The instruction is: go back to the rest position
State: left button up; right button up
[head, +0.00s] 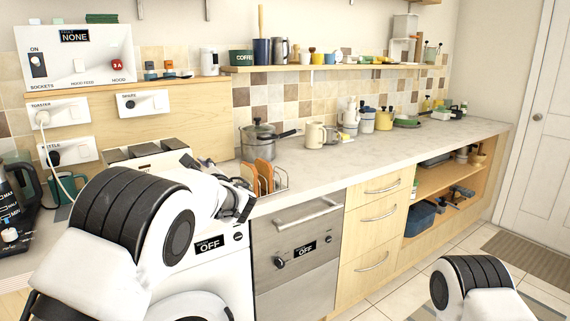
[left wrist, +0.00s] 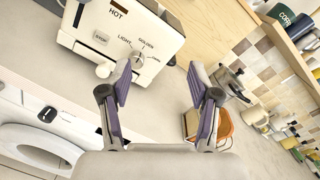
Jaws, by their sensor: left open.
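My left gripper (head: 238,198) is over the front edge of the counter, beside the toaster (head: 147,152). In the left wrist view its two fingers (left wrist: 160,78) are spread apart with nothing between them, and bare counter shows in the gap. The toaster (left wrist: 135,35) lies just beyond the fingertips in that view; I cannot tell whether they touch. My right arm shows at the lower right of the head view, but its gripper is out of the picture.
A cream mug (head: 315,135) and a yellow mug (head: 384,119) stand farther right. A kettle (head: 12,210) is at far left. The counter's front middle is clear.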

pick_arm(q)
jog(key=s+a+f+g+p, duration=0.1)
jog(key=s+a+f+g, duration=0.25)
jog(key=f, duration=0.65)
jog(key=s+a+f+g+p, duration=0.1)
jog(key=s+a+f+g, duration=0.2)
jog(key=f, duration=0.6)
jog(key=s+a+f+n+g+h, duration=0.2)
jog(key=s+a+f+g+h, duration=0.15)
jog(key=s+f, duration=1.1)
jog(key=s+d+f+n+g+h+p, duration=0.15)
jog(key=s+f+g, duration=0.35)
jog(key=s+f, duration=0.55)
jog(key=s+d+n+h, duration=0.3)
jog(key=s+n, duration=0.6)
jog(key=s, duration=0.3)
jog(key=s+d+n+t+h, duration=0.1)
jog(key=s+d+n+h, duration=0.2)
jog(key=s+n, duration=0.6)
jog(key=s, duration=0.2)
jog(key=shift+s+d+f+p, duration=0.3)
jog(key=shift+s+f, duration=0.05)
